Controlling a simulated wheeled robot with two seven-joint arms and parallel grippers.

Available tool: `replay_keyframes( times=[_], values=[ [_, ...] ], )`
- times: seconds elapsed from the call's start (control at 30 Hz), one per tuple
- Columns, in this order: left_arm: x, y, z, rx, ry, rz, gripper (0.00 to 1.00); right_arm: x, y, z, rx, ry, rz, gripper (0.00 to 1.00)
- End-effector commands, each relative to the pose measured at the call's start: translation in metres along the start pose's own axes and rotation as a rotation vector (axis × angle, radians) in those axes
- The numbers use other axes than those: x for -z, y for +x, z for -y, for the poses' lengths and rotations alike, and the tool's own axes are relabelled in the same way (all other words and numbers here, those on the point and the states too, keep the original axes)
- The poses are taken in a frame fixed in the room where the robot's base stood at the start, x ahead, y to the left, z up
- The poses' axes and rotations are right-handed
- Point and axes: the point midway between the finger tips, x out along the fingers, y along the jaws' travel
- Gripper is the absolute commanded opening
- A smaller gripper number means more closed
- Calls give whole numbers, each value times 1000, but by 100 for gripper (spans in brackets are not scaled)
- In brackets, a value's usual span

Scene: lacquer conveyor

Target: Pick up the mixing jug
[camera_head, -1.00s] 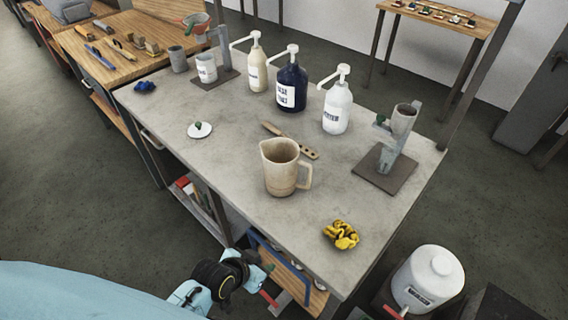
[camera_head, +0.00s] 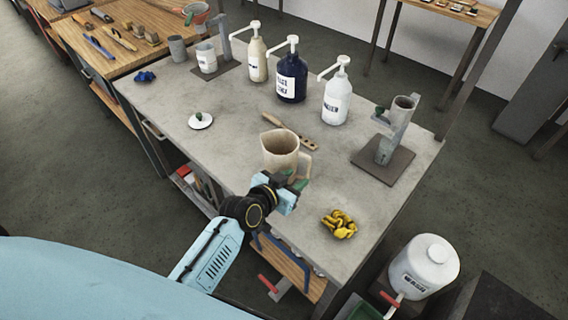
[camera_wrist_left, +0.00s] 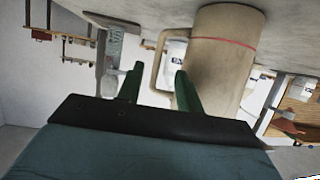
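The mixing jug (camera_head: 279,147) is tan with a spout and a side handle, and stands upright on the grey bench top (camera_head: 232,152). My left gripper (camera_head: 297,183) is at the jug's near right side, by the handle, and hides the jug's lower part in the head view. In the left wrist view, the jug (camera_wrist_left: 222,65) shows a red line around its body. My green fingers (camera_wrist_left: 158,72) are apart there, with the handle (camera_wrist_left: 158,48) appearing between their tips. I cannot tell how far the fingers reach around it. My right gripper is not in view.
A wooden-handled tool (camera_head: 290,131) lies behind the jug. A yellow crumpled cloth (camera_head: 339,224) lies to the right front. A stand with a grey cup (camera_head: 391,140) is at the right. Several pump bottles (camera_head: 291,81) line the back.

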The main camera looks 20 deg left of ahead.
Motion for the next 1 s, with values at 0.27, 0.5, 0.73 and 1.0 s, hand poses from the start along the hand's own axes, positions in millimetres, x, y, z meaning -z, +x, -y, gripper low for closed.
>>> replay_keyframes(
  times=[0.27,0.5,0.73,1.0],
  values=[
    [5,26,-3,0,-1,-1,36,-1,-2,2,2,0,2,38],
    [5,51,-3,0,0,1,36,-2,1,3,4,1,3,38],
    [4,54,-3,1,0,1,36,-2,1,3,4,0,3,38],
    [4,54,-3,1,1,1,10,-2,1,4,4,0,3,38]
  ],
)
